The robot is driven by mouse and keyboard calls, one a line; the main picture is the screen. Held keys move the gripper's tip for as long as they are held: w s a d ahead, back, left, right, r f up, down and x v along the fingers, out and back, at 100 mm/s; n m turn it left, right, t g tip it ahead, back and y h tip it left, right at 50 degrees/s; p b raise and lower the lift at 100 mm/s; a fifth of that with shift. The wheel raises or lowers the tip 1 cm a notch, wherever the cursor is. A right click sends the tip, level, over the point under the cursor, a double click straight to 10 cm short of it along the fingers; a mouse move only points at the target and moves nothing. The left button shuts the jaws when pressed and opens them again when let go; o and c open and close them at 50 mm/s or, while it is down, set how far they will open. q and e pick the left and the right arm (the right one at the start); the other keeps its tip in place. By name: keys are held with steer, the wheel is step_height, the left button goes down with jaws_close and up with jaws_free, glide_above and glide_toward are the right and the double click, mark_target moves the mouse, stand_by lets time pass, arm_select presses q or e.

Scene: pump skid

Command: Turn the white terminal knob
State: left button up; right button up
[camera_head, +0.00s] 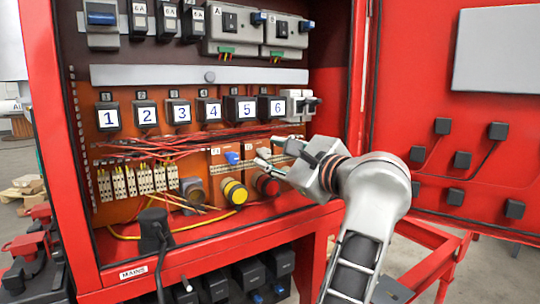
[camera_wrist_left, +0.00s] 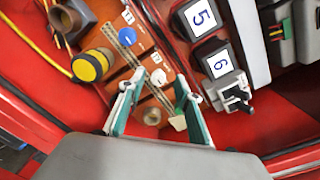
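The white terminal knob (camera_wrist_left: 158,77) is a small round white cap on an orange terminal block in the left wrist view. In the head view it is mostly hidden by the fingers. My left gripper (camera_head: 272,155) reaches in from the lower right of the head view. In the left wrist view its two green-and-grey fingers (camera_wrist_left: 160,82) are open, with the white knob showing between their tips. I cannot tell whether either finger touches it. My right gripper is not in view.
A blue knob (camera_head: 232,158) and a yellow button (camera_head: 235,191) sit left of the gripper. Numbered black modules (camera_head: 239,109) and red wiring are above. The red cabinet's side edge and open door (camera_head: 460,150) stand at the right.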

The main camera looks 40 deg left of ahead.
arm_select(q)
steer(key=v, duration=0.6)
steer(key=shift+w+f, duration=0.15)
steer(key=shift+f, duration=0.2)
steer(key=x, duration=0.8)
steer(key=shift+r, duration=0.1)
steer(key=shift+w+a, duration=0.1)
